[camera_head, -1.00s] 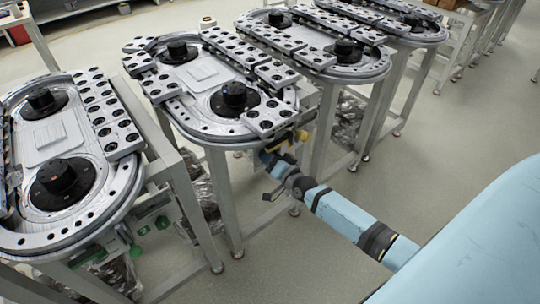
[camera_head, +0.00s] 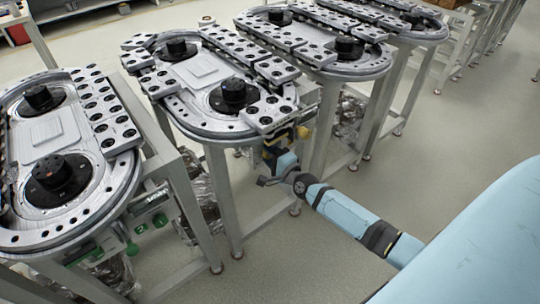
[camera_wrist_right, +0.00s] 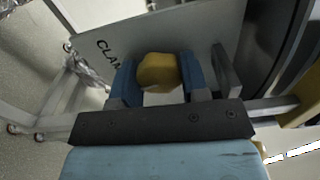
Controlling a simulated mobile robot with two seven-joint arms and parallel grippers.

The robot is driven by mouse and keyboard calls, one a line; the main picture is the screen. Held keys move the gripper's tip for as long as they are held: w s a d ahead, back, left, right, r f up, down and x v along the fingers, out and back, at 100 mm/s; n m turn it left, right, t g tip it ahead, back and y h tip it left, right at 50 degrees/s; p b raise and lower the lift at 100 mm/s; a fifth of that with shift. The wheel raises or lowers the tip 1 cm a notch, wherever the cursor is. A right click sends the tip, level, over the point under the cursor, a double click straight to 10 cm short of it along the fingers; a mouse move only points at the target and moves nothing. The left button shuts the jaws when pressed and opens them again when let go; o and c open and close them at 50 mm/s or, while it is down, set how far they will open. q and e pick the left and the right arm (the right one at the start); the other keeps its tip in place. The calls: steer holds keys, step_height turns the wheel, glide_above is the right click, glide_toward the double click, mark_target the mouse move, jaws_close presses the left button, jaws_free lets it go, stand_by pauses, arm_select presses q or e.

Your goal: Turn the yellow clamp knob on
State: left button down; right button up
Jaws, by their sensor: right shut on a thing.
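The yellow clamp knob (camera_wrist_right: 158,72) sits between the two blue fingers of my right gripper (camera_wrist_right: 157,85) in the right wrist view. The gripper is shut on it. Behind the knob is a grey panel (camera_wrist_right: 205,30) with dark lettering, partly hidden, that begins "CLA". In the head view my right gripper (camera_head: 276,158) is at the front end of the middle ring track (camera_head: 215,128), below its top edge. The knob itself is hard to make out there. My left gripper is not in view.
Another ring track (camera_head: 85,215) stands at the left on a metal frame, and one (camera_head: 370,72) stands further right. Table legs (camera_head: 222,200) flank my right arm. The floor (camera_head: 440,130) to the right is clear.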

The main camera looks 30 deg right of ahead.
steer(key=shift+m, duration=0.9)
steer(key=o, duration=0.9)
steer(key=shift+s, duration=0.1)
steer(key=s, duration=0.9)
steer(key=s+d, duration=0.1)
steer(key=s, duration=0.3)
steer(key=shift+s, duration=0.35)
